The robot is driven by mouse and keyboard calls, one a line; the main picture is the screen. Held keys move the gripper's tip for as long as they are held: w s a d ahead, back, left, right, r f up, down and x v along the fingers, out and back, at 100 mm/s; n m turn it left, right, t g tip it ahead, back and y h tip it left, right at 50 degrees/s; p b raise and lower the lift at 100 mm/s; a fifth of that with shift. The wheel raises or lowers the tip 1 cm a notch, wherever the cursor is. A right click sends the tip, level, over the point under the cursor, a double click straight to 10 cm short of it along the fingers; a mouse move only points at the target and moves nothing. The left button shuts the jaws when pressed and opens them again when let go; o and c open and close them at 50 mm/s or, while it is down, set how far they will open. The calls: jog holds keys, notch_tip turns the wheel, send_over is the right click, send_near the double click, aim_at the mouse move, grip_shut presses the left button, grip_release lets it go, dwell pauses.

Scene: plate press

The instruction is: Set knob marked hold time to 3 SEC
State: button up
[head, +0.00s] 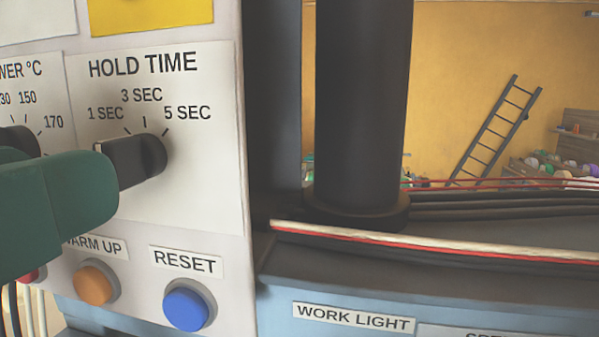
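The black HOLD TIME knob (143,160) is on the white panel at left in the head view. Tick marks for 1 SEC, 3 SEC and 5 SEC fan out above it. A small white mark shows at the upper left end of its grip, on the 1 SEC side; I cannot tell its exact setting. My green gripper (80,195) comes in from the left edge, in front of the panel. Its rounded end overlaps the knob's lower left in the picture. I cannot tell whether they touch, nor how far its fingers are apart.
A second dial (22,140), with temperature marks, is partly hidden behind my gripper. Below are an orange WARM UP button (96,284) and a blue RESET button (187,307). A thick black column (362,100) stands to the right. The panel right of the knob is clear.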

jog(key=s+a+b, duration=0.1)
jog(key=s, duration=0.6)
dwell(0.4)
